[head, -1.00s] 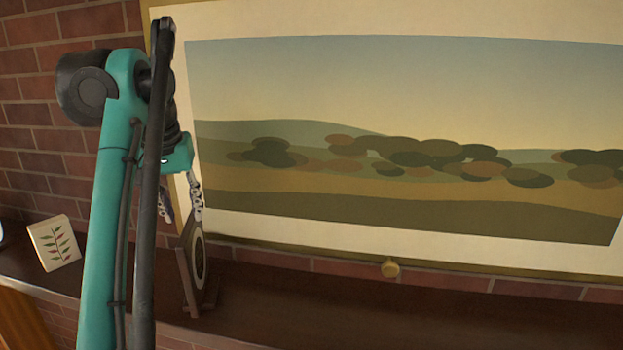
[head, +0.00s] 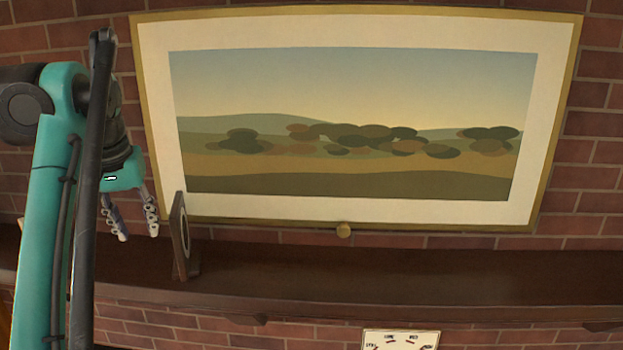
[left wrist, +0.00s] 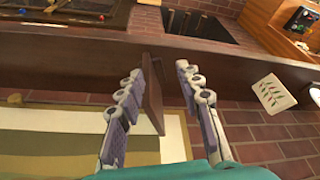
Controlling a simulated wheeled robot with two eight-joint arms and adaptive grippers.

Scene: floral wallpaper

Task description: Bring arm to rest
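My left arm, teal and black, rises along the left side of the head view. Its gripper (head: 138,236) hangs there with two jointed fingers pointing down, spread apart with nothing held. A small dark wooden framed piece (head: 181,238) stands on the brown shelf (head: 330,278), just right of the fingers. In the left wrist view, the open gripper (left wrist: 157,70) has the framed piece (left wrist: 152,97) showing between its fingers, beyond the grip. My right gripper is in neither view.
A large gold-framed landscape picture (head: 555,120) hangs on the brick wall above the shelf. The shelf right of the framed piece is bare. A white patterned plaque (head: 400,339) shows at the bottom edge. A leaf-patterned tile (left wrist: 272,93) shows in the left wrist view.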

